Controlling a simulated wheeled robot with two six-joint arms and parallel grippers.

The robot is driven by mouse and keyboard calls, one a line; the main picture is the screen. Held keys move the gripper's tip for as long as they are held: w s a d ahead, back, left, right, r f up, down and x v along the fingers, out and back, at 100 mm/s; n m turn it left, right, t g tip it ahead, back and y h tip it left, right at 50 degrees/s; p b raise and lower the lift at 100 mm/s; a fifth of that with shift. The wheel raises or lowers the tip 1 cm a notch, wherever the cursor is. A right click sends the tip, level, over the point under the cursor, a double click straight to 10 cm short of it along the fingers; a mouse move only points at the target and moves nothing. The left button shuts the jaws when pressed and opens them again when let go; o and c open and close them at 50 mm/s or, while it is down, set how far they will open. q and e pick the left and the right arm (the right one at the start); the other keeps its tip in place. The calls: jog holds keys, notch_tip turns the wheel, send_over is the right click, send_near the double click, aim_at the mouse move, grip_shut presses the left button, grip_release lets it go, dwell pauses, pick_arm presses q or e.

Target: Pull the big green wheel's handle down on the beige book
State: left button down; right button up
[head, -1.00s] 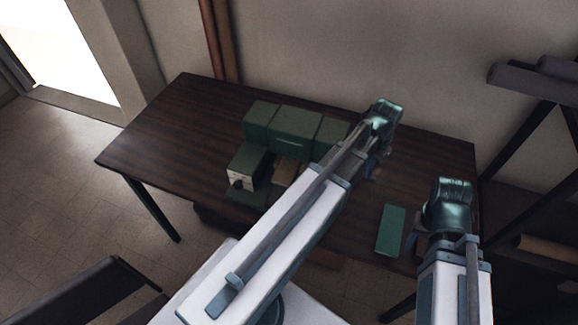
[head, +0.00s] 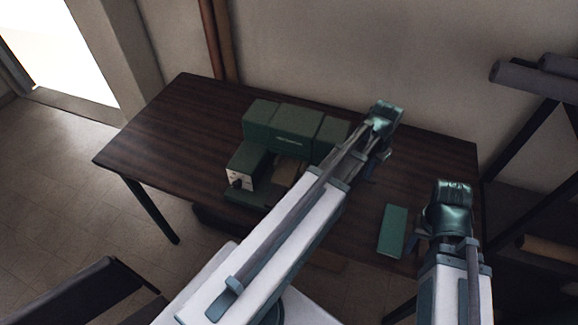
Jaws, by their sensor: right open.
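A green machine (head: 283,128) made of several boxy parts stands on the dark table. A small tan piece (head: 286,171), possibly the beige book, lies in its recess, partly hidden behind my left arm. I cannot make out a big green wheel or its handle; my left arm covers the machine's right side. My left gripper (head: 371,172) is at the machine's right, mostly hidden by its own wrist, so its jaws do not show clearly. My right gripper (head: 418,245) is open, low at the table's right end, beside a flat green block (head: 393,231).
The dark wooden table (head: 165,130) is clear at its left. A wall stands close behind it. A rack with grey rolls (head: 525,73) stands at the right. A dark chair-like piece (head: 80,290) is at the lower left.

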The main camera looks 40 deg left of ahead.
dwell(0.4)
pick_arm(q)
jog(key=shift+w+r+p, duration=0.1)
jog(key=shift+r+p, duration=0.4)
jog(key=shift+p, duration=0.1)
notch_tip(320, 180, up, 8)
jog(key=p, duration=0.7)
jog(key=shift+f, duration=0.25)
jog(key=shift+p, duration=0.3)
notch_tip(320, 180, up, 4)
jog(key=p, duration=0.4)
